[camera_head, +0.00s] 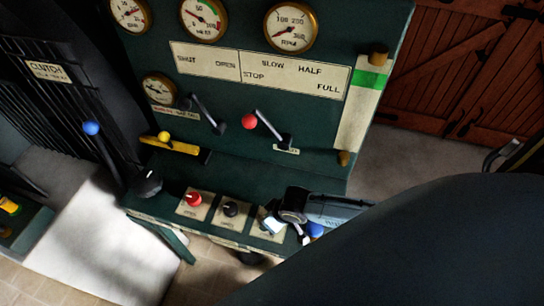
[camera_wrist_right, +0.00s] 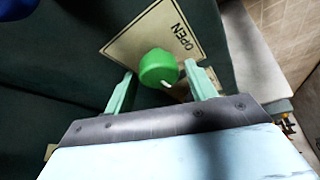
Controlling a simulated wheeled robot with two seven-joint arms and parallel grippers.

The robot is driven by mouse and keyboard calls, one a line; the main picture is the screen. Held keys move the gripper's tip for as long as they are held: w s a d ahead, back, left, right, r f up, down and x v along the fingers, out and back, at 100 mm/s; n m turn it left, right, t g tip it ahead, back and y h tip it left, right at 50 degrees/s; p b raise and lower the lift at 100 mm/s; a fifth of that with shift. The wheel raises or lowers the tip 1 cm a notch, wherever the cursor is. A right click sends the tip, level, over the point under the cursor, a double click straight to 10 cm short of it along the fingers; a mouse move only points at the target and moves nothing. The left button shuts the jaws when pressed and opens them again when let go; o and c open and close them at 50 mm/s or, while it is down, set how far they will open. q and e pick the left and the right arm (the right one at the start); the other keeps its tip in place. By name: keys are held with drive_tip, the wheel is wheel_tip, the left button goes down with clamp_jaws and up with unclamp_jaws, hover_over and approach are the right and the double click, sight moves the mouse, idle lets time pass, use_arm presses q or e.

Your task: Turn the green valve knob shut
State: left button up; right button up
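The green valve knob (camera_wrist_right: 158,67) shows in the right wrist view, on a pale plate (camera_wrist_right: 124,45) marked OPEN. A white mark on the knob points to the lower right, away from the OPEN lettering. My right gripper (camera_wrist_right: 161,71) is open, with one finger on each side of the knob and visible gaps between; I cannot tell whether its tips reach down past the knob's top. In the head view my right gripper (camera_head: 270,224) is over the right end of the console's front ledge and hides the green knob. My left gripper is not in view.
The red knob (camera_head: 193,198) and black knob (camera_head: 231,209) sit left of my gripper on the same ledge. A blue ball (camera_head: 315,230) is close to its right. Levers with red (camera_head: 249,121) and yellow (camera_head: 164,136) tips stand behind. My dark arm covers the lower right.

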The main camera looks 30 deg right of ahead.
drive_tip(key=shift+o, duration=0.5)
drive_tip(key=shift+r, duration=0.25)
drive_tip(key=p+v, duration=0.1)
drive_tip(key=v, duration=1.2)
drive_tip(key=shift+p, duration=0.3)
drive_tip(key=shift+s+d+f, duration=0.1)
